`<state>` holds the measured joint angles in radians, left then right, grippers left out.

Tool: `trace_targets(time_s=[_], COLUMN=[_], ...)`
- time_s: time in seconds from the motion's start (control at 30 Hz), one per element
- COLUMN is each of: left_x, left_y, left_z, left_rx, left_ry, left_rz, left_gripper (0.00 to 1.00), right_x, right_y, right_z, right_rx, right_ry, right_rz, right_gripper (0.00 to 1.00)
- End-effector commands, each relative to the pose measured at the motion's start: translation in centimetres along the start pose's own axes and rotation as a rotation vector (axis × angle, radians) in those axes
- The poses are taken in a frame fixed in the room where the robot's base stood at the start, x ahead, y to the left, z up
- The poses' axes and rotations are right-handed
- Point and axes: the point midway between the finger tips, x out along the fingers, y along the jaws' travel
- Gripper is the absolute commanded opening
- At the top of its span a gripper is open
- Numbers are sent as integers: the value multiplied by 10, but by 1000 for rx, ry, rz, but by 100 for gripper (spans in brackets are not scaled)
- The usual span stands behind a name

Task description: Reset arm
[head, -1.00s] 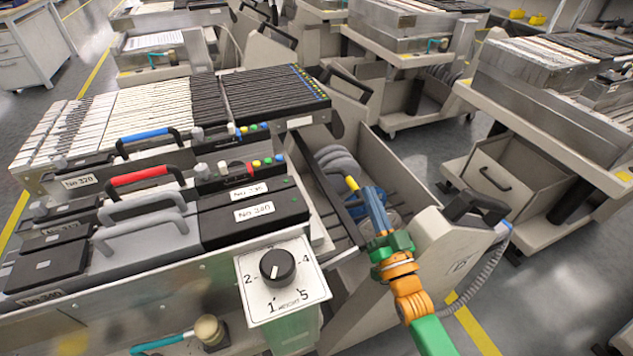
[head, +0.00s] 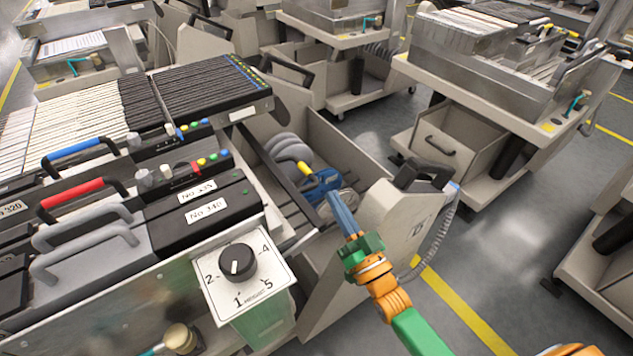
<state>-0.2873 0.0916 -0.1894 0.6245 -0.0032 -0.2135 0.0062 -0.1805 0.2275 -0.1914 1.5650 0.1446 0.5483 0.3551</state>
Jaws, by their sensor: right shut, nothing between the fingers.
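My right gripper (head: 334,198) comes in from the lower right on a green and orange arm. Its steel-blue fingers are together and empty. They point up and left over the open bin (head: 340,135) at the right of the near feeder trolley. Behind the fingertips, a bright blue item (head: 322,182) and grey loops (head: 290,150) with a yellow end lie in the bin. The picture does not show clearly whether the tips touch the blue item. My left gripper is not in view.
Left of the bin stand feeders with blue (head: 85,150) and red (head: 85,198) handles. A dial panel (head: 243,275) is at the trolley's front.

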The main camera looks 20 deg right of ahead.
Motion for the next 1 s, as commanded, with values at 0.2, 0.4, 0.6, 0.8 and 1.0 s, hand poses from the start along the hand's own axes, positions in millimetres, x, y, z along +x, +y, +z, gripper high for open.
trace_targets(time_s=[0.2, 0.4, 0.6, 0.8, 1.0], left_x=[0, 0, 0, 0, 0], left_y=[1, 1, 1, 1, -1], left_z=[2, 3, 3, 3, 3], left_rx=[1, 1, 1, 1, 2], left_ry=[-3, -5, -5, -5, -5], left_rz=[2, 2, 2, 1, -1], left_gripper=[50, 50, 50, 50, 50], right_x=[-18, -18, -18, -22, -80], right_y=[0, 0, 0, 0, 1], right_z=[0, 0, 0, 30, 85], right_rx=[0, 0, 0, -40, -156], right_ry=[-1, 0, 0, -216, -774], right_rz=[0, 0, 0, 64, 193], right_gripper=[0, 0, 0, 0, 0])
